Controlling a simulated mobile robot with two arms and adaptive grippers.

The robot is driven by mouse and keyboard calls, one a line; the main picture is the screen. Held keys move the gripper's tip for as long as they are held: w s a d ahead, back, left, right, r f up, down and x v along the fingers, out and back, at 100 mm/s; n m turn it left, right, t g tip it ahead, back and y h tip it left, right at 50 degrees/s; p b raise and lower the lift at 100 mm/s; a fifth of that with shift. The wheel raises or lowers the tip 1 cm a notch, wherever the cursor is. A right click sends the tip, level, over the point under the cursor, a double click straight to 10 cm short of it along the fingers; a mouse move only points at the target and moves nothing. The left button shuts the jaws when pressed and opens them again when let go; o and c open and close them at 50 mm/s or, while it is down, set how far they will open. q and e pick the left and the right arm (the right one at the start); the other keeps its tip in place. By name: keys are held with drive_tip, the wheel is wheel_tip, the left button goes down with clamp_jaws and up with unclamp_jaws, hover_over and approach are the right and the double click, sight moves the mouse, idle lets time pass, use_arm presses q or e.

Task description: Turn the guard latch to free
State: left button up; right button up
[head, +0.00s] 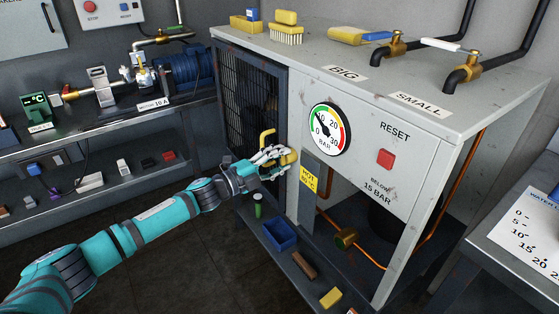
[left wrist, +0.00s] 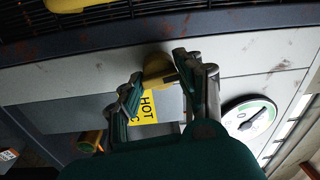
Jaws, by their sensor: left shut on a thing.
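The guard latch (head: 291,157) is a small yellow piece on the front edge of the grey cabinet, beside the dark mesh guard (head: 247,100). My left gripper (head: 282,158) is shut on the latch, and its fingers hide part of it. In the left wrist view the latch (left wrist: 156,66) sits between the two fingers of the gripper (left wrist: 160,78). A yellow handle (head: 267,138) is on the guard just above and left of the gripper. My right gripper is not in view.
A yellow HOT label (head: 309,178) is just below the latch. A pressure gauge (head: 329,129) and a red reset button (head: 385,158) are to the right. A blue bin (head: 280,235) and small items lie on the low shelf below.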

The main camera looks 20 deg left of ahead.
use_arm(q)
drive_tip(key=shift+d+f+m, duration=0.1)
drive_tip(key=shift+f+m, duration=0.1)
drive_tip(key=shift+m, duration=0.7)
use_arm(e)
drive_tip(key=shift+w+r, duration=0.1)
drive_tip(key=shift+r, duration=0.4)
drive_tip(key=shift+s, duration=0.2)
use_arm(q)
drive_tip(key=o, duration=0.9)
drive_tip(key=shift+c, duration=0.2)
drive_tip(key=shift+o, duration=1.4)
drive_tip(key=shift+r, duration=0.1)
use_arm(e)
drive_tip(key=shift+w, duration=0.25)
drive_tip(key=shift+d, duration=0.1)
use_arm(q)
drive_tip(key=shift+s, duration=0.1)
